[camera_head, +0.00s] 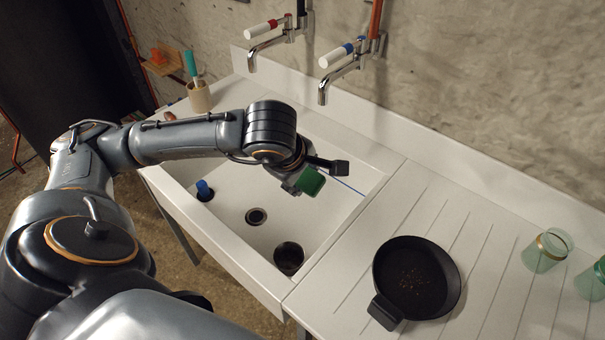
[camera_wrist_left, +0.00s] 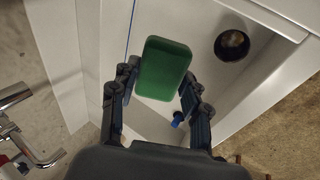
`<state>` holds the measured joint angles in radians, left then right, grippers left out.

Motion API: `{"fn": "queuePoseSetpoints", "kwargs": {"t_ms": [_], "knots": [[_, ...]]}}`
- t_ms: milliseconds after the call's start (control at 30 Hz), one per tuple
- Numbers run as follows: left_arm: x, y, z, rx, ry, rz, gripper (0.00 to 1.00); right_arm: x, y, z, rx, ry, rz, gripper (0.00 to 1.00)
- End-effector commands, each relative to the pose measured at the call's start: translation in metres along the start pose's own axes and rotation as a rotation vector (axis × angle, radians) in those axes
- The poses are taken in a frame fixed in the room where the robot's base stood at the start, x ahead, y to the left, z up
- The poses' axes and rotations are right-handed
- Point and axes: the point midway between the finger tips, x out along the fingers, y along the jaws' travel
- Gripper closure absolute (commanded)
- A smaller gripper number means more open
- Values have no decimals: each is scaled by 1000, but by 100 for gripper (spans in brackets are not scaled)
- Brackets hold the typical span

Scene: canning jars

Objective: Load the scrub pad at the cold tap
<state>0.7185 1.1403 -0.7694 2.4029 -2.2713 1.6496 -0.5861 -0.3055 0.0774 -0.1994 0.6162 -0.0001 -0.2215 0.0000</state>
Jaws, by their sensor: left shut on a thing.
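The green scrub pad (camera_head: 310,181) is held over the sink basin (camera_head: 330,205). My left gripper (camera_head: 325,174) is shut on it, seen best in the left wrist view, where the pad (camera_wrist_left: 164,68) sits between the two fingers (camera_wrist_left: 157,84). The cold tap (camera_head: 343,69), with a blue-marked white handle, is on the wall behind the sink. The pad is below and in front of its spout, apart from it. No water shows at the spout. My right gripper is not in view.
A red-marked tap (camera_head: 270,43) is left of the cold one. In the basin are a dark cup (camera_head: 289,257), a drain (camera_head: 256,216) and a blue-topped item (camera_head: 204,190). A black pan (camera_head: 417,278) and green glass jars (camera_head: 546,250) stand on the drainboard at right.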

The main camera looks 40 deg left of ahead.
Motion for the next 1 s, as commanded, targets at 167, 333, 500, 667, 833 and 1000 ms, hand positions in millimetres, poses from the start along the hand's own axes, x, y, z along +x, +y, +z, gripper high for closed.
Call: {"fn": "queuePoseSetpoints", "kwargs": {"t_ms": [167, 333, 500, 667, 833, 1000], "knots": [[4, 7, -3, -15, 8, 3, 79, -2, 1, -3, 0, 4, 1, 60], [14, 19, -6, -14, 7, 2, 79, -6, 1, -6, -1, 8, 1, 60], [25, 32, -9, -13, 6, 3, 79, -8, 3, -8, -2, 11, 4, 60], [36, 43, -12, -12, 7, 2, 79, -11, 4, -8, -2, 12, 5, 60], [47, 56, -16, -12, 7, 1, 79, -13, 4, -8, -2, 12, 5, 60], [58, 69, -19, -12, 7, 3, 79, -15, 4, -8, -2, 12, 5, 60]]}}
